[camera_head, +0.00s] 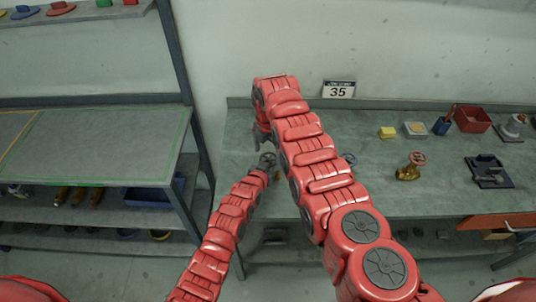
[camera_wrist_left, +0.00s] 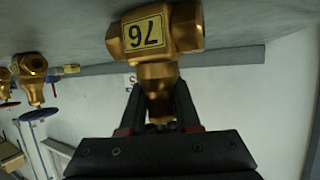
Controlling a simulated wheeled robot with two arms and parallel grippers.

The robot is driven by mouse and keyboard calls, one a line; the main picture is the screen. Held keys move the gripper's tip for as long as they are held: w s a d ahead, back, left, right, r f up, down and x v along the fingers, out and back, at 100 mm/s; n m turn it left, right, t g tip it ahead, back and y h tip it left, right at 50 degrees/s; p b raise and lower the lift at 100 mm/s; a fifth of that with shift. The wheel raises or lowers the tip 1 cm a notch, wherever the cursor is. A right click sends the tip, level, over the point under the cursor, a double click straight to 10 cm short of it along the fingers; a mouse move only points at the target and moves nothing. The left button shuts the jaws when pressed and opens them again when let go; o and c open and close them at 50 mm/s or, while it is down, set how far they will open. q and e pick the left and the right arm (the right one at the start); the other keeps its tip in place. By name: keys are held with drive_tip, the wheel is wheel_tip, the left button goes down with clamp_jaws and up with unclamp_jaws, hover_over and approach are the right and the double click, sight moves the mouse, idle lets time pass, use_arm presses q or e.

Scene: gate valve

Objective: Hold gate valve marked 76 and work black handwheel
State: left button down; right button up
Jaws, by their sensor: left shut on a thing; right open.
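The brass gate valve (camera_wrist_left: 185,28) with a yellow label reading 76 appears upside down in the left wrist view. My left gripper (camera_wrist_left: 158,112) is shut on its narrow neck. In the head view my left gripper (camera_head: 267,174) is at the bench's left part, and the valve body there is mostly hidden. A dark handwheel (camera_head: 267,160) shows just beyond it. My right gripper (camera_head: 262,137) is open, pointing down just above the handwheel and apart from it, as far as I can tell. The handwheel is out of sight in the left wrist view.
A brass valve with a red handwheel (camera_head: 410,168) stands right on the bench (camera_head: 440,195). A blue handwheel (camera_head: 348,158) is partly behind my right arm. A red bin (camera_head: 472,119), a yellow block (camera_head: 387,132) and a 35 sign (camera_head: 339,90) stand farther back. A shelf (camera_head: 100,140) is left.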

drive_tip(key=shift+f, duration=0.7)
drive_tip(key=shift+c, duration=0.3)
drive_tip(key=c, duration=1.2)
drive_tip(key=shift+o, duration=0.2)
drive_tip(key=shift+s+f+m, duration=0.1)
drive_tip(key=shift+m, duration=0.7)
drive_tip(key=o, duration=1.2)
